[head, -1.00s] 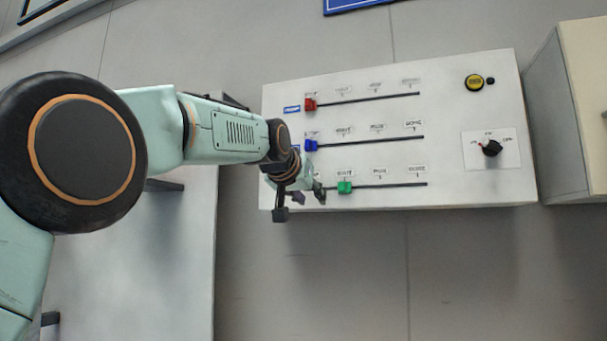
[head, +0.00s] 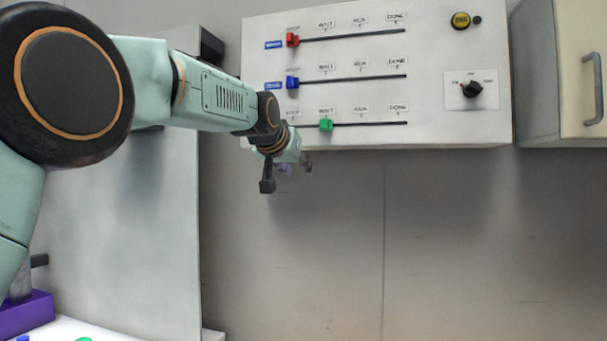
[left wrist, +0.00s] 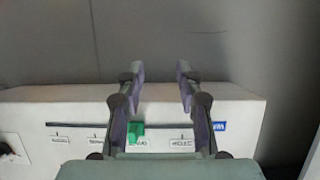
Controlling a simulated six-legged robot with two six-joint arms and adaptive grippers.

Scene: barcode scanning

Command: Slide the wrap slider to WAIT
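The white control panel (head: 455,120) has three slider tracks. The lowest track carries a green knob (head: 326,125), which sits at the WAIT mark, second from the left. My arm hides this track's left end and name tag in the head view. My left gripper (head: 292,167) is just below the panel's lower edge, apart from the green knob. In the left wrist view its two fingers (left wrist: 161,73) are spread with nothing between the tips. The green knob (left wrist: 137,130) shows there near the left finger's base, with a blue tag (left wrist: 219,126) at the track's right end. My right gripper is not in view.
A red knob (head: 292,40) and a blue knob (head: 292,82) sit at the left ends of the upper tracks. A yellow button (head: 460,20) and black dial (head: 473,89) are at right. A cabinet (head: 560,80) stands beside the panel. The wall below is clear.

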